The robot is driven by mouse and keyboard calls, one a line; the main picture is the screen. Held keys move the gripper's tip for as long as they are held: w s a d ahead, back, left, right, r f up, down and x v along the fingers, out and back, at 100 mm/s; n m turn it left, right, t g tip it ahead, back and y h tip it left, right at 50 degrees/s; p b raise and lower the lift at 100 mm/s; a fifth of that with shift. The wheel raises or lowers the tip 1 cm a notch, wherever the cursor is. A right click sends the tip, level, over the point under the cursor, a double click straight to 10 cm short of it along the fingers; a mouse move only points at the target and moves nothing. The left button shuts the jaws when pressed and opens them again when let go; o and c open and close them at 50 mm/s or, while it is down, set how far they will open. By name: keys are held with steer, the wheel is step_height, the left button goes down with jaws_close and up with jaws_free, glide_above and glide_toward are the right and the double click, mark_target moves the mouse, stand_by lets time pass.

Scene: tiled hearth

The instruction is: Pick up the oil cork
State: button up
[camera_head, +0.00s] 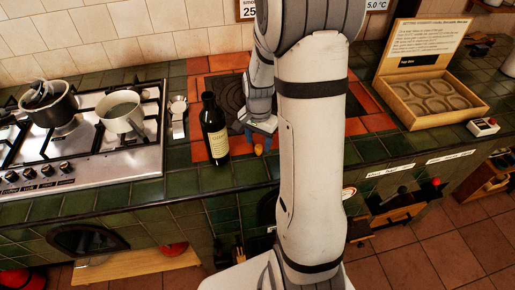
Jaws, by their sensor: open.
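A small orange-brown cork (259,149) lies on the green tiled counter, close to its front edge. A dark bottle (213,130) with a pale label stands upright just left of it. My gripper (260,137) is open, just above and behind the cork. My arm comes down from the top of the view and hides part of the counter to the right. Whether the fingers touch the cork cannot be told from this view.
A gas hob (95,160) with a black pot (48,104) and a white pot (121,112) is at left. A metal utensil (178,117) lies beside it.

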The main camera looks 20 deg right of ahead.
mark_target(259, 146)
steer(key=f, duration=0.4)
steer(key=shift+w+d+f, duration=0.15)
steer(key=shift+w+f, duration=0.05)
steer(key=shift+w, duration=0.05)
steer(key=c, duration=1)
